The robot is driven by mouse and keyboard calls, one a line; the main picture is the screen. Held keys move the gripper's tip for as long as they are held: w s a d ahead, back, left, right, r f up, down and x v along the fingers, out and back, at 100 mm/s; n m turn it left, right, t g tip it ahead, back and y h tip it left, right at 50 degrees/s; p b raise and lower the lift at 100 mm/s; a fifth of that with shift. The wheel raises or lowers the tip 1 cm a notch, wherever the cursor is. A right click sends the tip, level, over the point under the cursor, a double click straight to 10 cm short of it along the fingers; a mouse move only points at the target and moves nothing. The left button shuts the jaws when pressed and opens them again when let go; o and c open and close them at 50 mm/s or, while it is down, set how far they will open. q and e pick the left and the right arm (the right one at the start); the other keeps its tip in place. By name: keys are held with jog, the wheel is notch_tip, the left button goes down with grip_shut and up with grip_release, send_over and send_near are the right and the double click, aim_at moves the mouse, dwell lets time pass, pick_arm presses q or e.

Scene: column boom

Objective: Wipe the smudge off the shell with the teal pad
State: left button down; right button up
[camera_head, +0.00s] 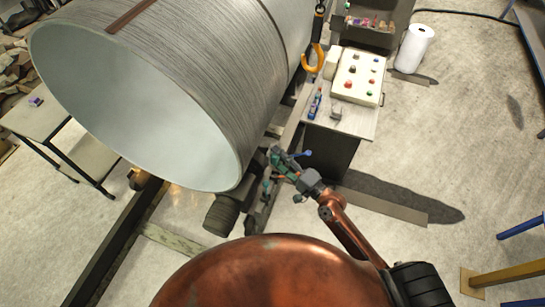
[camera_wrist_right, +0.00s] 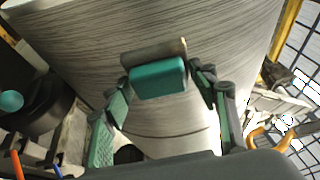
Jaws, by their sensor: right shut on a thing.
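The shell (camera_head: 215,85) is a large grey metal cylinder with fine surface lines, lying on its side with its open end toward me. A dark red-brown strip (camera_head: 131,15) crosses its upper surface; I cannot tell whether this is the smudge. My right gripper (camera_head: 275,160) is beside the shell's lower right side. In the right wrist view it is shut on the teal pad (camera_wrist_right: 158,78), a teal block with a grey-brown plate along its far edge. The shell (camera_wrist_right: 100,35) fills the background there; contact between pad and shell is unclear. My left gripper is not in view.
A stand with a button panel (camera_head: 357,77) and small items is right of the shell. An orange hook (camera_head: 312,58) hangs between them. A white roll (camera_head: 413,48) stands behind. A low table (camera_head: 38,115) is at left. Dark rails (camera_head: 118,240) run below the shell.

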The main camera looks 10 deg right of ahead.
dwell(0.3)
jog(key=shift+s+d+b, duration=0.35)
jog(key=shift+s+d, duration=0.1)
jog(key=shift+d, duration=0.2)
jog(key=shift+s+d+b, duration=0.35)
jog(key=shift+s+d, duration=0.05)
jog(key=shift+d, duration=0.2)
jog(key=shift+f, duration=0.1)
